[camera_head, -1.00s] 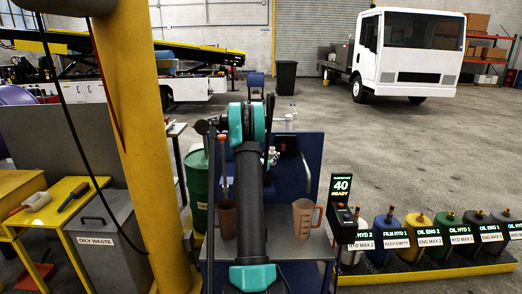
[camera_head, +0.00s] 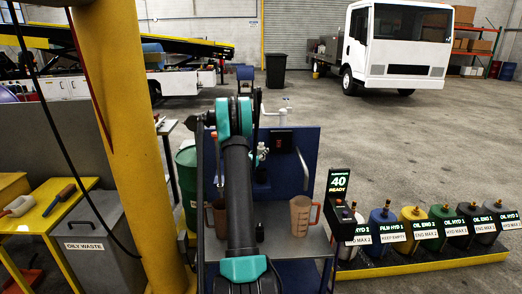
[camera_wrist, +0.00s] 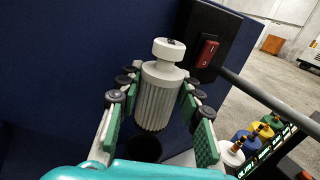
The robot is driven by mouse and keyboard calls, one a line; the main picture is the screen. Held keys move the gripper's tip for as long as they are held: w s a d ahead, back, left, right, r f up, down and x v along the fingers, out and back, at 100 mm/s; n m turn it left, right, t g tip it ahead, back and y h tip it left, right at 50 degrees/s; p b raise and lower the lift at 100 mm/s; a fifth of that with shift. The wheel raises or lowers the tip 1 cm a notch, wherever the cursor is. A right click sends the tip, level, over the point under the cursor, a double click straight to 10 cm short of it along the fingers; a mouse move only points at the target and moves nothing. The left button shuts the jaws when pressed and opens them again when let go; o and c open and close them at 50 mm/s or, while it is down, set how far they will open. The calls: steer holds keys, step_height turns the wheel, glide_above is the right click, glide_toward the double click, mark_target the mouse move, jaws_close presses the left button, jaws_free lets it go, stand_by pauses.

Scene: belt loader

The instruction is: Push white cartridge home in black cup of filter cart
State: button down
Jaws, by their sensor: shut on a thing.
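The white cartridge (camera_wrist: 158,90) is ribbed, with a round white cap on top, and stands in the middle of the wrist view. My gripper (camera_wrist: 160,108) is shut on it, with green-padded fingers on both sides. The round dark opening of the black cup (camera_wrist: 144,149) shows just below the cartridge's lower end. The lower end is in view, seemingly above the cup; contact is unclear. The filter cart (camera_head: 310,150) has a blue back panel, which also fills the left of the wrist view (camera_wrist: 60,70). In the head view my arm covers much of the cart.
A red switch (camera_wrist: 207,53) on a black box and a grey bar (camera_wrist: 270,98) are right of the cartridge. A brown jug (camera_head: 300,217) stands on the cart's shelf. A green drum (camera_head: 187,190) and yellow post (camera_head: 112,130) are left; several oil containers (camera_head: 412,226) stand right.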

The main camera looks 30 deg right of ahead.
glide_above(261, 168)
steer(key=s+a, duration=0.1)
steer(key=s, duration=0.1)
steer(key=shift+s+a+f, duration=0.1)
steer(key=shift+f, duration=1.05)
steer(key=shift+a+f, duration=0.1)
steer(key=shift+f, duration=1.05)
steer(key=shift+f, duration=2.9)
steer(key=shift+r, duration=0.2)
steer(key=shift+f, duration=0.2)
stand_by(0.9)
steer(key=shift+r, duration=0.2)
stand_by(0.9)
